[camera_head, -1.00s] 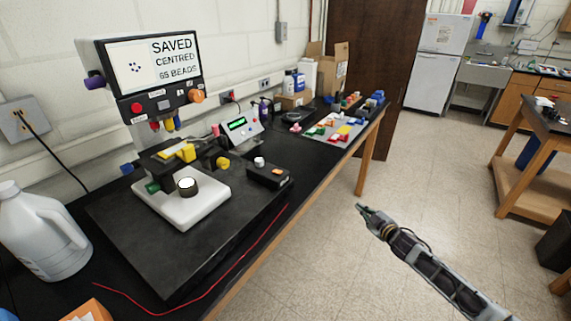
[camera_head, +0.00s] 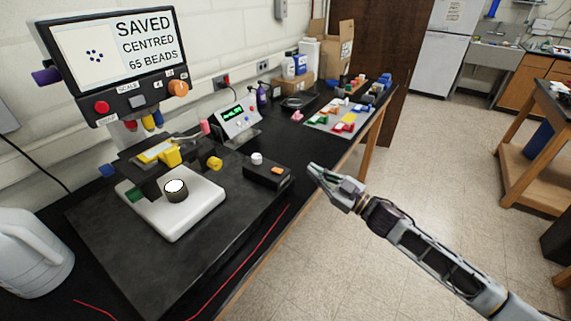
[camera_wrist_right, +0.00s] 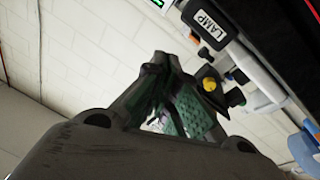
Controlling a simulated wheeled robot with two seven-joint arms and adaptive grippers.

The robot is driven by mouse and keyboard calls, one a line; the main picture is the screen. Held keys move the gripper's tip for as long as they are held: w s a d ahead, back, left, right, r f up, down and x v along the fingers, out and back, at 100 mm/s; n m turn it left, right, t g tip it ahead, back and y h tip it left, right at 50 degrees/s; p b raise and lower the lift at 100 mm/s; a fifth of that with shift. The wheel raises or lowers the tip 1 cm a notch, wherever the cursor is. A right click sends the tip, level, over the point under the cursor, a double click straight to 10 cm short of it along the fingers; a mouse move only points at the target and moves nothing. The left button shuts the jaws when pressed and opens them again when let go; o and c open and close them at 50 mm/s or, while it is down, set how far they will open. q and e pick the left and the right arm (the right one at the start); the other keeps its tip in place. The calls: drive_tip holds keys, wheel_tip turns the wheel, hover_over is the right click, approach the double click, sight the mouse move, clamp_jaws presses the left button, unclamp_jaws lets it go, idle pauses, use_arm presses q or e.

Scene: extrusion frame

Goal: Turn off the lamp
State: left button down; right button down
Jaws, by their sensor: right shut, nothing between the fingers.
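The black lamp box (camera_head: 267,173) sits on the dark bench near its front edge, right of the microscope. It has a white knob (camera_head: 257,158) on top and an orange switch (camera_head: 278,170). In the right wrist view its side shows a LAMP label (camera_wrist_right: 207,28). The microscope's round stage light (camera_head: 176,187) glows white. My right gripper (camera_head: 316,174) is shut and empty, just right of the lamp box, apart from it and beyond the bench edge. It also shows in the right wrist view (camera_wrist_right: 166,75). My left gripper is not in view.
The microscope's white base (camera_head: 190,218) and the screen (camera_head: 115,55) above it stand at left. A grey control box (camera_head: 238,120) is behind the lamp box. A white jug (camera_head: 30,255) stands at the left. A red wire (camera_head: 255,255) runs along the bench front. Floor space is open at right.

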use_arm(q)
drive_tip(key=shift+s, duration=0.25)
use_arm(e)
drive_tip(key=s+m, duration=0.1)
drive_tip(key=a+r+m+g+y, duration=0.1)
drive_tip(key=shift+s+a+r+m+y, duration=0.15)
drive_tip(key=shift+s+m+y, duration=0.15)
drive_tip(key=shift+s, duration=0.05)
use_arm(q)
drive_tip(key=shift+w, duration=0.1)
use_arm(e)
drive_tip(key=shift+w+a, duration=0.1)
idle(0.3)
